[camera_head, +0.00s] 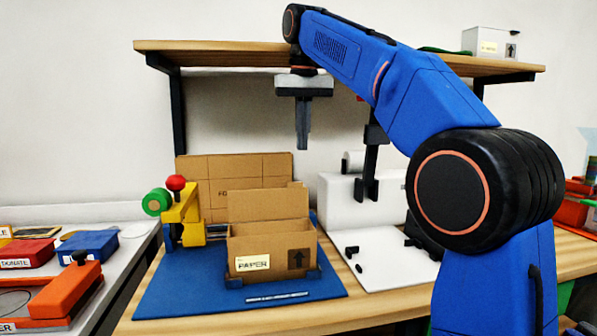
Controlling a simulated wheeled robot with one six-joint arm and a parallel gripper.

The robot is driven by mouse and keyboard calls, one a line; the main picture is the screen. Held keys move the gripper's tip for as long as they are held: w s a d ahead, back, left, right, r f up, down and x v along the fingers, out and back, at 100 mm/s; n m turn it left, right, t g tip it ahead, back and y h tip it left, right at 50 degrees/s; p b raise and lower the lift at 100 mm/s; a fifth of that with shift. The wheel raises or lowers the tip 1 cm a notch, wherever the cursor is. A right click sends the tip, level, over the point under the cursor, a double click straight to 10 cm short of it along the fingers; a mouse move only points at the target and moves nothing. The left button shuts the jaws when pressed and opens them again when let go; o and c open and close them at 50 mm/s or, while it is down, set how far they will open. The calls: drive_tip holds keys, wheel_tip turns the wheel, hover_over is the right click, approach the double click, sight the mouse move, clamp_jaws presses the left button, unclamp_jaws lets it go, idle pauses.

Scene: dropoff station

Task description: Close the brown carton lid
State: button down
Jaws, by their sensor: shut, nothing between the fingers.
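The brown carton (271,251) stands on a blue mat on the wooden table. It has a "PAPER" label and an up arrow on its front. Its lid (268,205) stands up and the top of the carton is open; what is inside is hidden. My gripper (303,146) points straight down, high above and slightly right of the carton's lid. Its fingers are shut together and empty, with a clear gap between them and the carton.
A larger flat cardboard piece (235,170) stands behind the carton. A yellow tape dispenser (182,220) with a red knob is at its left. A white machine (350,200) stands at its right. A wooden shelf (220,50) runs above, close to my arm.

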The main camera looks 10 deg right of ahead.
wheel_tip(320, 180, down, 8)
drive_tip(key=s+a, duration=0.1)
drive_tip(key=shift+s, duration=0.3)
idle(0.8)
idle(0.3)
